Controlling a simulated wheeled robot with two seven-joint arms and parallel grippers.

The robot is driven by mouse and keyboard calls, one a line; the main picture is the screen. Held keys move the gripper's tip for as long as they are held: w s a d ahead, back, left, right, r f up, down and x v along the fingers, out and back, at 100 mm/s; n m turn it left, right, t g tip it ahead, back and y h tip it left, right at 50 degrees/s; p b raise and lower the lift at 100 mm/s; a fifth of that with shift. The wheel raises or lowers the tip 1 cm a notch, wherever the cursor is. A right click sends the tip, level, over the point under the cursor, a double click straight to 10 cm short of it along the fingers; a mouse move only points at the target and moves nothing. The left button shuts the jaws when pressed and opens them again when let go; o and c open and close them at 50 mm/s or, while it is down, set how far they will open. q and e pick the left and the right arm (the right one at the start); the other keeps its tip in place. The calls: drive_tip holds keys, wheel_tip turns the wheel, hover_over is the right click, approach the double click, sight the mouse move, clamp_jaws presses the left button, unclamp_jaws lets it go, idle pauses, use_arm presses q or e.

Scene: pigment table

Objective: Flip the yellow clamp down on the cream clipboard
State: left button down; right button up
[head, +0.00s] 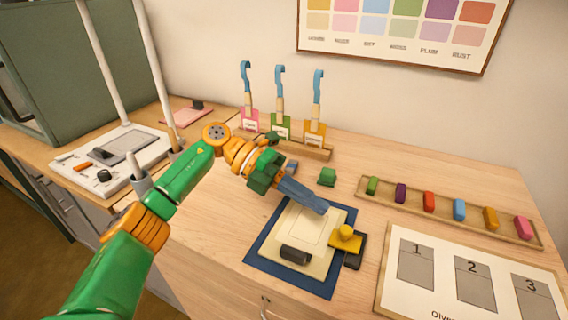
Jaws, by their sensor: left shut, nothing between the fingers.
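The cream clipboard (309,257) lies on a dark blue mat (262,252) near the front of the table. The yellow clamp (347,242), with a round knob on top, is at the clipboard's right side, beside a black piece (354,262). I cannot tell for sure whether it is up or down. A dark block (295,253) is on the clipboard's near part. My left gripper (322,207) is shut and empty, its grey-blue fingers over the clipboard's far right corner, behind the clamp and apart from it. My right gripper is out of view.
A small green block (327,177) stands behind the mat. A wooden tray (447,217) of coloured blocks is at the right, with a numbered board (440,295) in front. Blue-handled tools stand in a wooden rack (310,150) at the back.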

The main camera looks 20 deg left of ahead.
use_arm(q)
drive_tip(key=v, duration=0.7)
drive_tip(key=shift+a+r, duration=0.25)
drive_tip(key=shift+r, duration=0.25)
